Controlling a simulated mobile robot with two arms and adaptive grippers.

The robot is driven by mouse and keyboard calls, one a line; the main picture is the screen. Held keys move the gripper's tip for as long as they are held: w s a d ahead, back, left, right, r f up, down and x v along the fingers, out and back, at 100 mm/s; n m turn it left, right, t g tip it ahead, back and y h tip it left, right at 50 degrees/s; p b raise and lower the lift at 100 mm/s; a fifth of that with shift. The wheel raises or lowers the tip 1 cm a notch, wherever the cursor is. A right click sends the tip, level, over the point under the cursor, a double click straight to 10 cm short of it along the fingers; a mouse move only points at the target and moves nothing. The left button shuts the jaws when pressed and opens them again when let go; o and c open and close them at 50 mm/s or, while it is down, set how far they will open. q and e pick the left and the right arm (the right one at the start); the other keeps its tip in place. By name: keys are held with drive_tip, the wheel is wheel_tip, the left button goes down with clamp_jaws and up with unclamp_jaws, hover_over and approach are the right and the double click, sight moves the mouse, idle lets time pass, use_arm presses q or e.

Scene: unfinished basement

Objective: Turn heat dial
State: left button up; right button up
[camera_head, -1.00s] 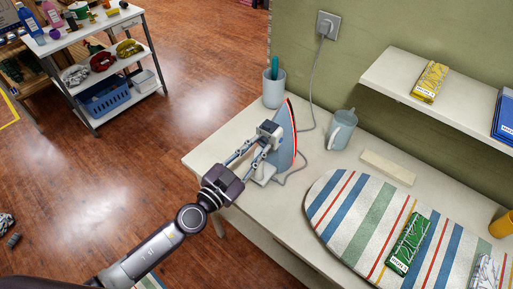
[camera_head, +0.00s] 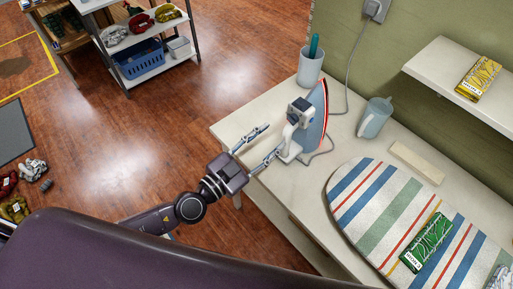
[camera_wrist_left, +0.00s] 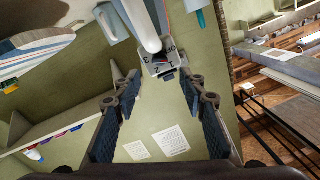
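The iron (camera_head: 313,115) stands upright on its heel on the white table, its soleplate edged in red and its cord running to the wall. Its heat dial (camera_head: 300,104) is a dark-topped block on the side facing my left gripper. In the left wrist view the dial (camera_wrist_left: 163,66) shows printed numbers and lies ahead, between the finger lines. My left gripper (camera_head: 268,142) is open, its two fingers apart and empty, just left of the iron. One fingertip is close to the iron's base; I cannot tell whether it touches. My right gripper is not in view.
A cup with a teal item (camera_head: 310,70) stands behind the iron, and a blue-grey mug (camera_head: 374,118) to its right. A striped ironing board (camera_head: 362,200) fills the right of the table (camera_head: 232,127). A wall shelf (camera_head: 428,62) overhangs the back right.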

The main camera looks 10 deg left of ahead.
use_arm(q)
drive_tip(key=v, duration=0.5)
drive_tip(key=shift+d, duration=0.1)
